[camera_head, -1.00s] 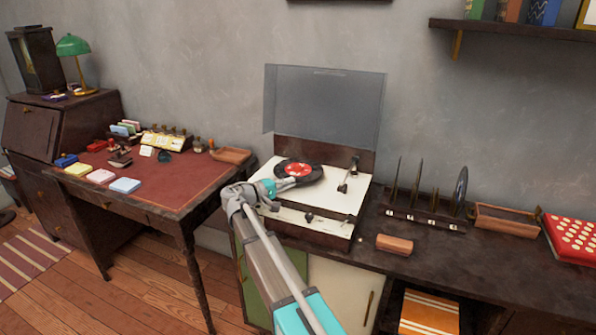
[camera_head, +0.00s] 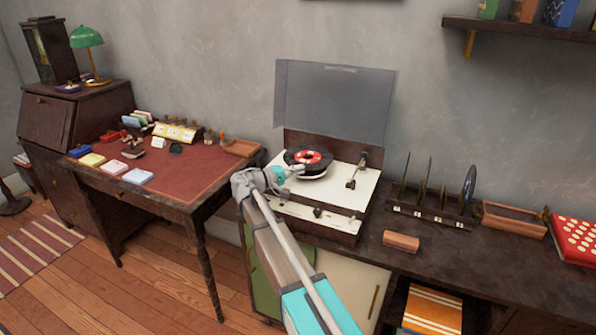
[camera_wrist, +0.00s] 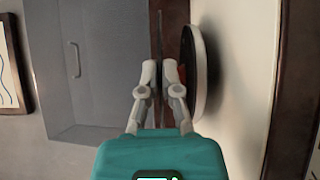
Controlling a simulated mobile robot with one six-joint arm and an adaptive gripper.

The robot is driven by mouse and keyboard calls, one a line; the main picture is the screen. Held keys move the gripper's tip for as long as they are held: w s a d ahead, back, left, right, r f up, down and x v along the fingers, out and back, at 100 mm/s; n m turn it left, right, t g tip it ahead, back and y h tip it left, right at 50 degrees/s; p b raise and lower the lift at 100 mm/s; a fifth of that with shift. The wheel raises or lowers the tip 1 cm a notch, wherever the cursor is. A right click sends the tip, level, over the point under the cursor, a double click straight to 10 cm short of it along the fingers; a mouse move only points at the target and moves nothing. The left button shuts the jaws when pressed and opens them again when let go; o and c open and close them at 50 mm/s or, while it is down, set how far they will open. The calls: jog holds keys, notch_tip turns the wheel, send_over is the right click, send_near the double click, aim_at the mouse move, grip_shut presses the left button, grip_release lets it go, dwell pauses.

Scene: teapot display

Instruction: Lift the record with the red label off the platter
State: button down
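The black record with the red label (camera_head: 297,160) is held above the white platter (camera_head: 314,176), and a pale strip of the platter shows below it in the head view. My gripper (camera_head: 298,169) is at the record's front edge. In the wrist view the record (camera_wrist: 159,50) appears edge-on as a thin dark line between the fingers of my gripper (camera_wrist: 158,70), which are closed on it. The platter's pale rim (camera_wrist: 201,75) stands apart to the right, with a small red patch partly hidden behind the right finger.
The turntable (camera_head: 300,213) has its clear lid (camera_head: 335,100) raised behind the record and a tonearm (camera_head: 356,172) to the right. A rack of upright discs (camera_head: 430,213), a wooden block (camera_head: 401,241) and a tray (camera_head: 513,220) stand farther right. A red-topped desk (camera_head: 185,180) is left.

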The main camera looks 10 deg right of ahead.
jog(key=s+r+p, duration=0.9)
jog(key=s+r, duration=0.1)
jog(key=s, duration=0.4)
jog(key=shift+a, duration=0.25)
